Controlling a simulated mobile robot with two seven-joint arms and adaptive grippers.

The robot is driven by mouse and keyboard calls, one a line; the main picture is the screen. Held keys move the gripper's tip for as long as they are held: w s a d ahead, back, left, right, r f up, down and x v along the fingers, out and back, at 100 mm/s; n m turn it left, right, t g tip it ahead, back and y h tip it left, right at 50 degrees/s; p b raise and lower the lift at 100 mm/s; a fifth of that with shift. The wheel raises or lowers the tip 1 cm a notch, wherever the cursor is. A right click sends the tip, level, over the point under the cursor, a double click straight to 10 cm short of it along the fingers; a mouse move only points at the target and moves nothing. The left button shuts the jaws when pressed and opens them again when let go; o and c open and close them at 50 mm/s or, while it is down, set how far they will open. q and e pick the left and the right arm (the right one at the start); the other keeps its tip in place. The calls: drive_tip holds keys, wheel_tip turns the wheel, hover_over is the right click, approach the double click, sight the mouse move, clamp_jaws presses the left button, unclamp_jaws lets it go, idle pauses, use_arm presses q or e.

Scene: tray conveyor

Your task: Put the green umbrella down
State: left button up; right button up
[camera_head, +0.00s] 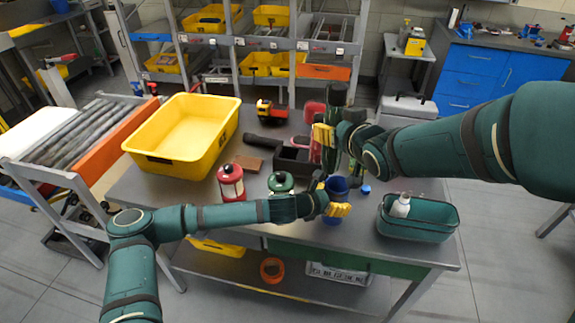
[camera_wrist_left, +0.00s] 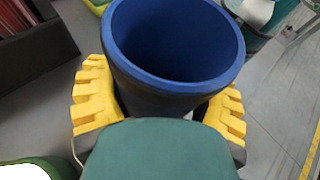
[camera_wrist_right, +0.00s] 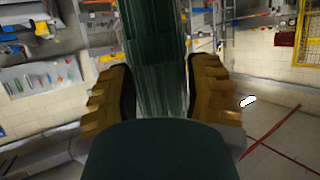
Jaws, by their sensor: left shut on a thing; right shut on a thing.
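The dark green umbrella (camera_head: 330,158) is upright in my right gripper (camera_head: 325,134), above the back right part of the table. In the right wrist view the umbrella (camera_wrist_right: 155,65) runs between the two yellow fingers, which are shut on it. Whether its lower end touches anything is hidden. My left gripper (camera_head: 334,198) is shut on a blue cup-like container (camera_head: 337,186) with a round open top, near the table's front right. The left wrist view looks into this empty-looking blue container (camera_wrist_left: 170,88) from above. The umbrella is just behind the container.
A yellow bin (camera_head: 163,163) stands at the table's left. A red canister (camera_head: 231,183), a green canister (camera_head: 281,183) and a dark box (camera_head: 291,161) stand in the middle. A green basket (camera_head: 417,229) holding a white bottle (camera_head: 401,206) is at the right edge.

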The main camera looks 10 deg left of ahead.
drive_tip(key=shift+m+t+h, duration=0.4)
drive_tip(key=shift+m+h, duration=0.3)
drive_tip(key=w+a, duration=0.1)
drive_tip(key=w, duration=0.3)
drive_tip(key=w+a+f, duration=0.1)
drive_tip(key=w+a, duration=0.1)
drive_tip(key=w, duration=0.3)
drive_tip(key=w+a+f, duration=0.1)
drive_tip(key=w+a, duration=0.1)
drive_tip(key=w, duration=0.3)
drive_tip(key=shift+w+a+f, duration=0.1)
drive_tip(key=shift+w+a, duration=0.1)
drive_tip(key=w+a+f, duration=0.5)
drive_tip(key=w+a, duration=0.3)
drive_tip(key=a, duration=0.2)
drive_tip(key=shift+m, duration=0.3)
drive_tip(key=f, duration=0.9)
drive_tip(key=shift+a+f, duration=0.2)
drive_tip(key=shift+f, duration=0.75)
drive_tip(key=o, duration=1.3)
drive_tip(key=shift+h, duration=0.3)
drive_tip(key=shift+c, duration=0.2)
